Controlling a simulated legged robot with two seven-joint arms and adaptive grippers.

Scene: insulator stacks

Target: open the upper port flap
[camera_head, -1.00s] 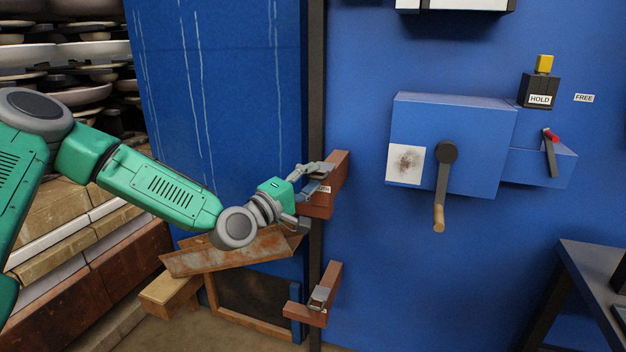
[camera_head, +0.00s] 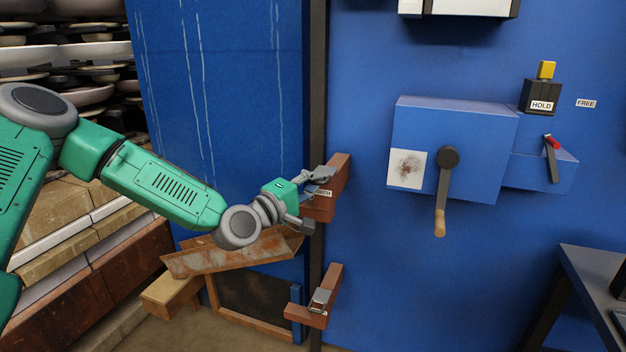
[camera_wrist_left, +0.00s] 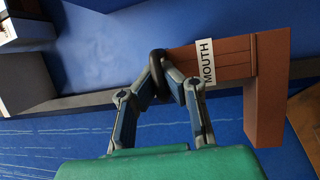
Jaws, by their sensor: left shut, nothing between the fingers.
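The upper port piece, a red-brown block (camera_head: 340,176) with a white "MOUTH" label, sticks out from the dark upright post. It also shows in the left wrist view (camera_wrist_left: 265,95), ahead of the fingers and to their right. My left gripper (camera_head: 328,174) is shut and empty at the block's left side. In the wrist view its fingertips (camera_wrist_left: 160,65) come together at a dark rounded part beside the label. I cannot tell whether they touch the block. The gripper hides part of the block, and I cannot tell the flap's position. My right gripper is not in view.
A similar lower brown block (camera_head: 333,285) with a metal latch sits below on the post. A rusty chute (camera_head: 225,258) lies under my left arm. A blue box (camera_head: 470,125) with a crank handle (camera_head: 442,195) is on the wall to the right. A dark table (camera_head: 595,265) stands lower right.

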